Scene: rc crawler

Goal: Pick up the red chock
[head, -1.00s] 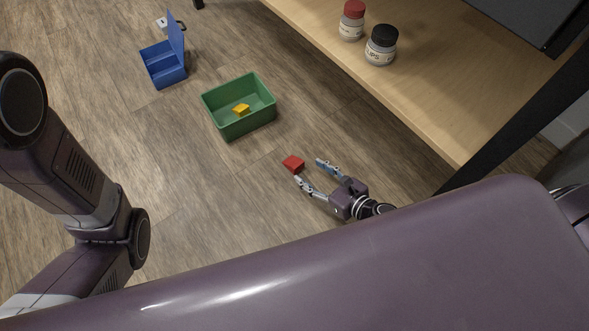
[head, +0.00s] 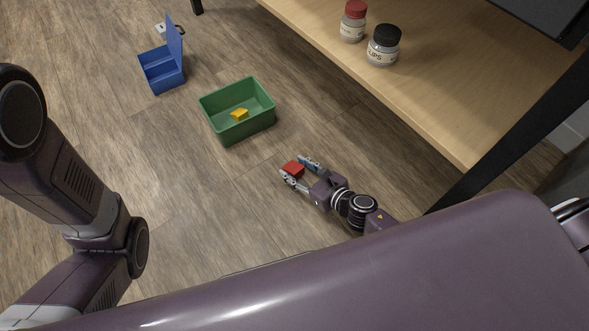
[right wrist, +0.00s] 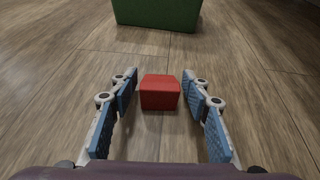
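The red chock (head: 292,168) lies on the wooden floor in front of the green bin. My right gripper (head: 300,168) is low at the floor with its fingers on either side of the chock. In the right wrist view the chock (right wrist: 160,92) sits between the blue-padded fingertips, with a gap at each side. The right gripper (right wrist: 161,95) is open and holds nothing. My left arm comes in from the left in the head view; its gripper is out of view.
A green bin (head: 216,130) with a yellow block (head: 240,114) stands just beyond the chock. A blue open-lidded box (head: 163,78) is farther left. A wooden shelf (head: 430,110) with two jars (head: 353,22) (head: 383,46) is at right. Floor left of the chock is clear.

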